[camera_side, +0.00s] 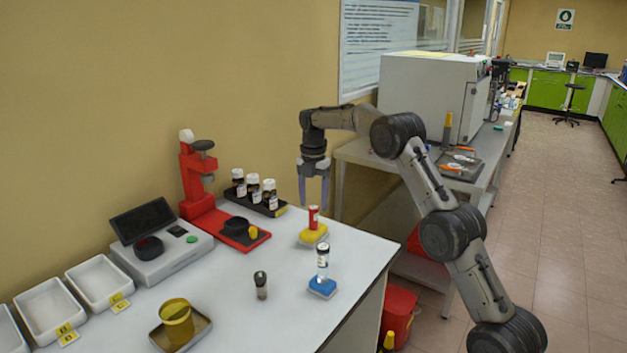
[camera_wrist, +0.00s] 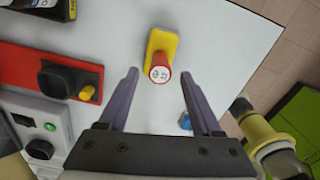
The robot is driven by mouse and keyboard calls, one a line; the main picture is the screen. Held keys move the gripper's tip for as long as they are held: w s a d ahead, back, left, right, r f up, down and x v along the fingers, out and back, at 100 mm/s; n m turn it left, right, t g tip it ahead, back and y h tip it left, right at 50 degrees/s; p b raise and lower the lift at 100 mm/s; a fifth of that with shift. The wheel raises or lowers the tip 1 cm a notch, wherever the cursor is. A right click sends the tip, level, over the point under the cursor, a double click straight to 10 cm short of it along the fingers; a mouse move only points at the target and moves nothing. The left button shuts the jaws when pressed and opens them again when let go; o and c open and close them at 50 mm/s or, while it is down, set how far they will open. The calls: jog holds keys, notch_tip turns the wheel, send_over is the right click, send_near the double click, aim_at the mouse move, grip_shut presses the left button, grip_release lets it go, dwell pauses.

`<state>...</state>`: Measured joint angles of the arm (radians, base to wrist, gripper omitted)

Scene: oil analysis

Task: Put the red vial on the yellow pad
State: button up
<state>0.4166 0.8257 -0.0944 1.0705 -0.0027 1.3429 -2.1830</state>
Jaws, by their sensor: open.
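The red vial (camera_side: 313,217) stands upright on the yellow pad (camera_side: 313,236) near the back of the white bench. In the wrist view the vial (camera_wrist: 160,75) shows its pale cap from above, over the near part of the yellow pad (camera_wrist: 163,42). My gripper (camera_side: 315,203) is above the vial, pointing down, with its fingers apart. In the wrist view my gripper (camera_wrist: 160,72) has its two purple fingers on either side of the vial, with clear gaps. It holds nothing.
A vial with a dark cap (camera_side: 322,262) stands on a blue pad (camera_side: 322,287) in front. A small dark-capped bottle (camera_side: 261,285) stands to its left. A red press (camera_side: 205,190), a rack of bottles (camera_side: 256,198) and a yellow cup (camera_side: 177,321) stand farther left.

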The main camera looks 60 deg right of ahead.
aim_at(313, 207)
notch_tip(313, 207, up, 8)
jog(key=s+a+r+m+t, duration=0.3)
jog(key=s+a+r+m, duration=0.65)
jog(key=s+a, duration=0.4)
jog(key=s+a+f+m+t, duration=0.1)
jog(key=s+a+f+m, duration=0.2)
jog(key=s, duration=0.4)
jog(key=s+a+f+m, duration=0.3)
jog(key=s+m, duration=0.1)
jog(key=s, duration=0.3)
jog(key=s+a+f+m+t, duration=0.1)
jog(key=s+a+f+m, duration=0.1)
jog(key=s, duration=0.6)
jog(key=shift+a+f+m+t, duration=0.3)
jog(key=shift+a+f+m, duration=0.1)
jog(key=shift+a+m, duration=0.45)
